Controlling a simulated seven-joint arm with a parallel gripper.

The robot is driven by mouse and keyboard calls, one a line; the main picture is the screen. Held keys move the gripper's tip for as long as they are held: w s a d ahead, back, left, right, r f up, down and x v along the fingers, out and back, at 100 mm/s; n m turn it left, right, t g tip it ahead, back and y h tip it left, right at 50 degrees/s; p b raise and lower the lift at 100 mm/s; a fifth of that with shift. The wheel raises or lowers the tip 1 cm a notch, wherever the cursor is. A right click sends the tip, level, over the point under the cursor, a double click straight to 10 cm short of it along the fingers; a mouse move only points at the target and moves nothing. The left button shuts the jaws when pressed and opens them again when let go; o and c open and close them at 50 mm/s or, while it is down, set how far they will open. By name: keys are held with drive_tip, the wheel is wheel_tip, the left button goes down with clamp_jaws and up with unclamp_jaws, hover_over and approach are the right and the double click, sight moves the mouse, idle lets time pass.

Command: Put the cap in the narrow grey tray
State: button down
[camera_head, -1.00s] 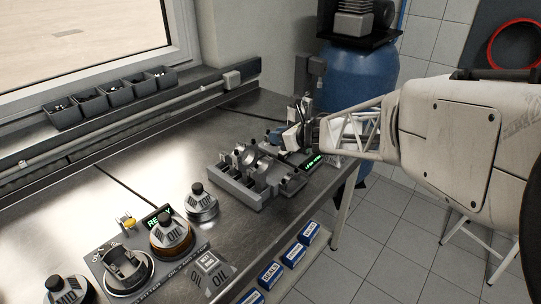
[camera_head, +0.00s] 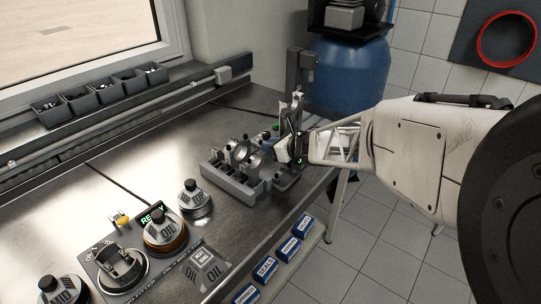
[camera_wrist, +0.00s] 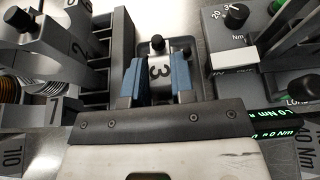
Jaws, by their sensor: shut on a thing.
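The cap (camera_wrist: 160,72), a pale metal piece marked 3, is between the two blue fingers of my gripper (camera_wrist: 160,85) in the wrist view. My gripper is shut on it. A narrow grey tray (camera_wrist: 184,44) lies under and around the cap; whether the cap touches its floor I cannot tell. In the head view my gripper (camera_head: 285,150) is at the right end of the grey engine fixture (camera_head: 232,185), near the bench's right edge. The cap is hard to make out there.
Left of the cap is a dark slotted rack (camera_wrist: 108,50). To the right stands a torque unit (camera_wrist: 240,40) with a dial and lit green readout. Blue boxes (camera_head: 265,268) line a lower shelf.

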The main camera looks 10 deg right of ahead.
drive_tip(key=shift+f, duration=2.1)
drive_tip(key=shift+f, duration=0.6)
drive_tip(key=c, duration=1)
unclamp_jaws()
drive_tip(key=shift+o, duration=0.2)
drive_tip(key=shift+r, duration=0.2)
drive_tip(key=shift+d+r, duration=0.1)
drive_tip(key=shift+r, duration=0.4)
drive_tip(key=v, duration=1.2)
